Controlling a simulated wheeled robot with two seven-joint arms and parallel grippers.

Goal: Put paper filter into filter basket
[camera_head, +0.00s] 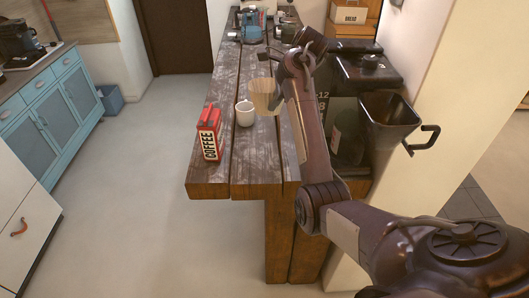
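A tan paper filter (262,93) shows over the wooden counter, just left of my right arm's end. The dark filter basket (390,118) with a loop handle juts out at the right, open side up, in front of the black coffee machine. My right arm reaches in from the lower right, and its gripper (276,98) is at the paper filter's right side. The fingers are small and partly hidden by the arm, so I cannot tell whether they grip the filter. My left gripper is not in view.
A white mug (245,113) and a red coffee package (209,133) stand on the counter (259,160), left of the filter. A blue appliance (251,27) and other items stand at the far end. The black coffee machine (368,72) is right of my arm. Open floor lies left.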

